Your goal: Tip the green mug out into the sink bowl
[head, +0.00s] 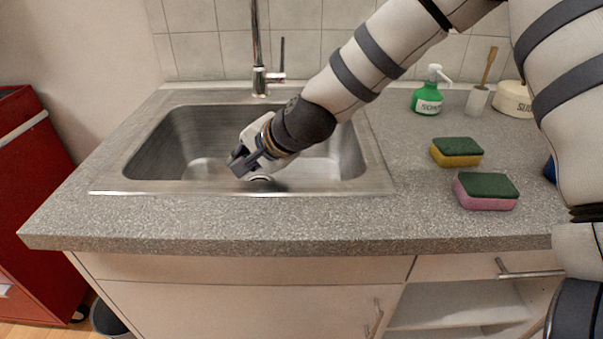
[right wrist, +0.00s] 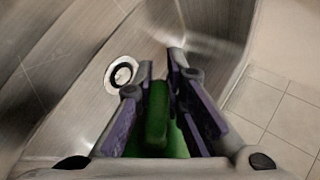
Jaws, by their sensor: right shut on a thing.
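My right gripper (head: 241,163) reaches over the sink bowl (head: 350,152), near its front middle. In the right wrist view the gripper (right wrist: 172,72) is shut on a green part of the green mug (right wrist: 157,118), which stands upright in the picture between the two fingers. More green shows below it, but most of the mug is hidden. The mug is hidden in the head view, so I cannot tell its tilt or contents. The drain shows in the bowl in the right wrist view (right wrist: 122,76). My left gripper is not in view.
A tap (head: 259,70) stands behind the bowl. To the right on the counter are a yellow-green sponge (head: 457,152), a pink-green sponge (head: 486,191), a green soap bottle (head: 427,98), a brush holder (head: 478,101) and a cream pot (head: 512,99). The counter's front strip is clear.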

